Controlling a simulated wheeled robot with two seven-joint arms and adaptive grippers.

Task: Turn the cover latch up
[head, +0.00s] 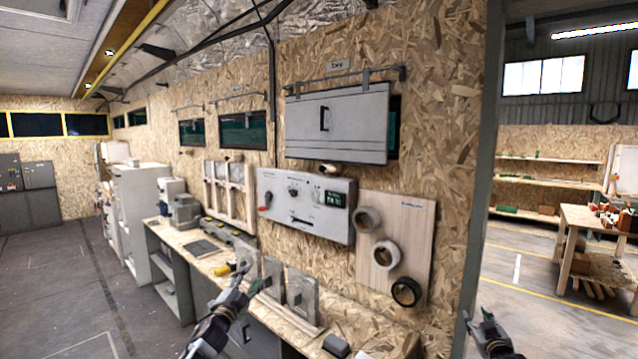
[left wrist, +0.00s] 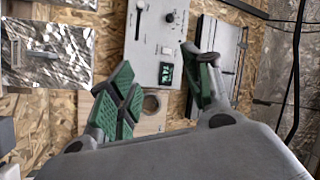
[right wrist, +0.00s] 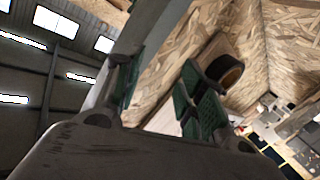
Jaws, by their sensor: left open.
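A white control panel (head: 300,205) is fixed to the chipboard wall, with a red-tipped lever (head: 266,200), a dark knob (head: 293,191) and a small green display (head: 334,198). Above it a grey cover (head: 350,122) with a black handle (head: 325,118) hangs over a window. I cannot tell which part is the cover latch. My left gripper (head: 246,287) is open and empty, below and left of the panel. In the left wrist view the panel (left wrist: 150,45) shows beyond its fingers (left wrist: 160,88). My right gripper (head: 488,322) is at the lower right, apart from everything; its fingers (right wrist: 160,95) are spread and empty.
A workbench (head: 215,262) runs below the panel, with several upright grey plates (head: 302,290) near my left gripper. A wooden board (head: 410,225) with tape rolls (head: 384,254) hangs right of the panel. A grey post (head: 484,170) stands between the wall and open floor.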

